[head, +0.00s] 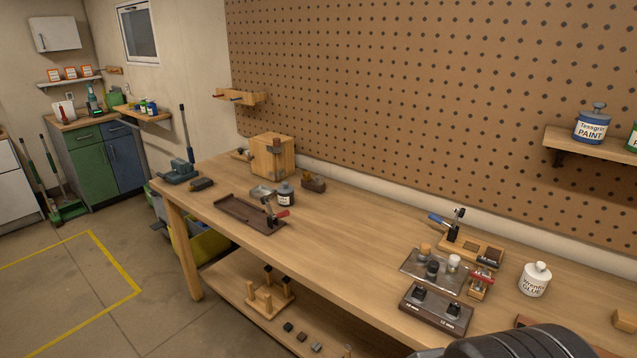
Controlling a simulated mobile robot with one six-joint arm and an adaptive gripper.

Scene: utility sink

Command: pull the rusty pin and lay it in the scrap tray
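I cannot pick out a rusty pin for sure at this distance. A metal plate (410,262) on the right of the bench carries several short pegs: a tan one (425,250), a dark one (432,269) and a pale one (453,263). In front of it is a dark block (431,317) with size labels and dark pieces on top. A long dark-brown shallow tray (237,211) lies at the left front edge; I cannot tell if it is the scrap tray. My gripper's fingers are out of view; only a dark part of my arm shows at bottom right.
A red-handled clamp (272,213) stands by the brown tray. The bench middle (345,238) is clear.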

